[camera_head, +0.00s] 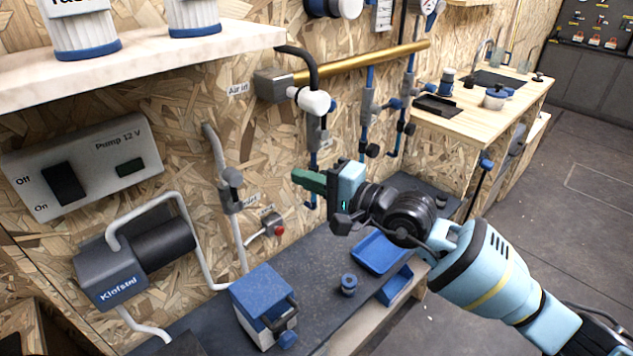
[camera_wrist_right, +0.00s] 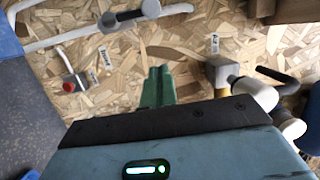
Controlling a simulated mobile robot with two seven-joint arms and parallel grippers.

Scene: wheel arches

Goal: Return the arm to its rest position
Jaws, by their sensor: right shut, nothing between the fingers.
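My right arm (camera_head: 480,265) reaches in from the lower right in the head view, bent at its black wrist joint. My right gripper (camera_head: 308,181) has green fingers that point left, in front of the chipboard wall. The fingers are shut with nothing between them. In the right wrist view the closed green fingers (camera_wrist_right: 157,85) point at bare chipboard, between a red button (camera_wrist_right: 70,86) at left and a grey valve block (camera_wrist_right: 222,72) at right. My left gripper does not show in either view.
Below the arm, the dark worktop (camera_head: 315,275) carries a blue box (camera_head: 264,297), a blue tray (camera_head: 379,253) and a small round blue part (camera_head: 348,284). Pipes and valves (camera_head: 313,101) stick out from the wall near the gripper. Open floor (camera_head: 560,240) lies at right.

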